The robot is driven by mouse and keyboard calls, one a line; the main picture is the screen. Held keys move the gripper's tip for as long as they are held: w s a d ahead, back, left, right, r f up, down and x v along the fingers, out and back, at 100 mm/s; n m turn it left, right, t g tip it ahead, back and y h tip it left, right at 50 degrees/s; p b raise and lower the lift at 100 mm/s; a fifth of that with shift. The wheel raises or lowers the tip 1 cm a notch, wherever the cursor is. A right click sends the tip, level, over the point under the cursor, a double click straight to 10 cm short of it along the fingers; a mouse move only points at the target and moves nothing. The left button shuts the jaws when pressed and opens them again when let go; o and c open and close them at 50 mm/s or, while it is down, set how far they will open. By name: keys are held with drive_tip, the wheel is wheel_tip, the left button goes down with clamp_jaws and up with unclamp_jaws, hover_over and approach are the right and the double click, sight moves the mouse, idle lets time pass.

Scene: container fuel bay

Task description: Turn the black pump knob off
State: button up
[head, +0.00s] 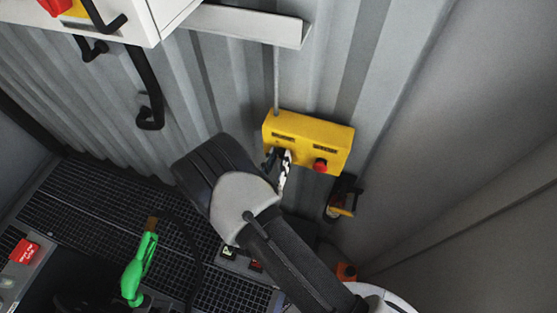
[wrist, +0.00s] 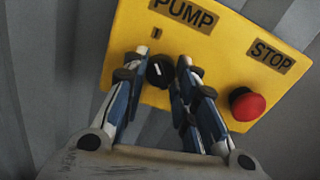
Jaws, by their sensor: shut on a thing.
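The black pump knob (wrist: 160,70) sits on the yellow control box under the PUMP label, with a white line on its face that looks close to upright. My gripper (wrist: 161,66) is shut on the knob, with one fingertip on its left and one on its right.
A red stop button (wrist: 247,104) is on the same box, right of my gripper. A green fuel nozzle (head: 138,270) stands at the lower left. A white cabinet (head: 125,18) hangs at the upper left. Corrugated wall lies behind the box.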

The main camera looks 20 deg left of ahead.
drive_tip(key=n+b, duration=0.1)
drive_tip(key=n, duration=0.9)
drive_tip(key=shift+b, duration=0.35)
drive_tip(key=shift+d, duration=0.1)
drive_tip(key=o, duration=1)
drive_tip(key=shift+o, duration=0.2)
drive_tip(key=s+d, duration=0.1)
drive_tip(key=s, duration=1.1)
drive_tip(key=shift+d, duration=0.15)
